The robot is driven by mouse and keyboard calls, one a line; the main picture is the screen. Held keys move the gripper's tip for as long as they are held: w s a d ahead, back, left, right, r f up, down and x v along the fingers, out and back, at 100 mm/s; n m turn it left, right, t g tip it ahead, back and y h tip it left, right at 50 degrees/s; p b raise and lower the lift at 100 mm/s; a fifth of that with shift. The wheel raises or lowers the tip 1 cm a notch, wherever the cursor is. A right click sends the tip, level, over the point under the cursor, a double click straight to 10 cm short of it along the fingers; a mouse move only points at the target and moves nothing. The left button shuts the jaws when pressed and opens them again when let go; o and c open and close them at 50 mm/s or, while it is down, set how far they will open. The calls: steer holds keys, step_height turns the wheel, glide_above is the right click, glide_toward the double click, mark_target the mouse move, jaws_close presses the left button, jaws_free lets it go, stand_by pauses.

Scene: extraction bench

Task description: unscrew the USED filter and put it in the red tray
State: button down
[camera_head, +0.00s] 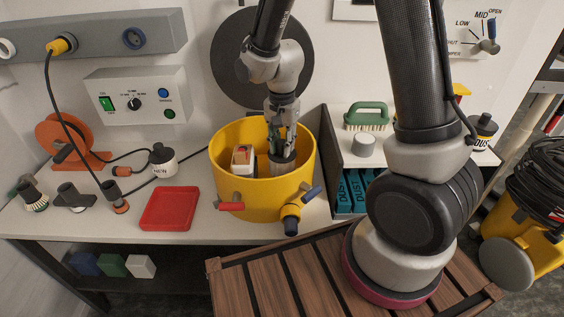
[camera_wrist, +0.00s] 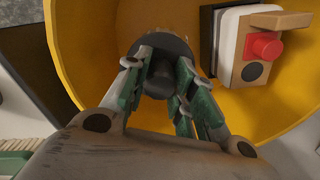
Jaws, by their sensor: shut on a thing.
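My gripper (camera_head: 282,142) reaches down inside the yellow drum (camera_head: 225,183). It is shut on the dark knob on top of a grey filter (camera_head: 282,163). In the wrist view my gripper (camera_wrist: 162,78) has its green-padded fingers on both sides of the knob of the dark round filter (camera_wrist: 174,45). The filter looks upright. Its lower part is hidden by the drum wall, and I see no label on it. The red tray (camera_head: 170,209) lies empty on the bench to the left of the drum. A white filter marked NEW (camera_head: 163,162) stands behind the tray.
A white box with a red knob (camera_head: 242,158) sits inside the drum, left of the filter; it also shows in the wrist view (camera_wrist: 240,48). A grey divider (camera_head: 328,150) stands right of the drum.

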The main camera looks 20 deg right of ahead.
steer(key=shift+r, duration=0.15)
steer(key=shift+r, duration=2.55)
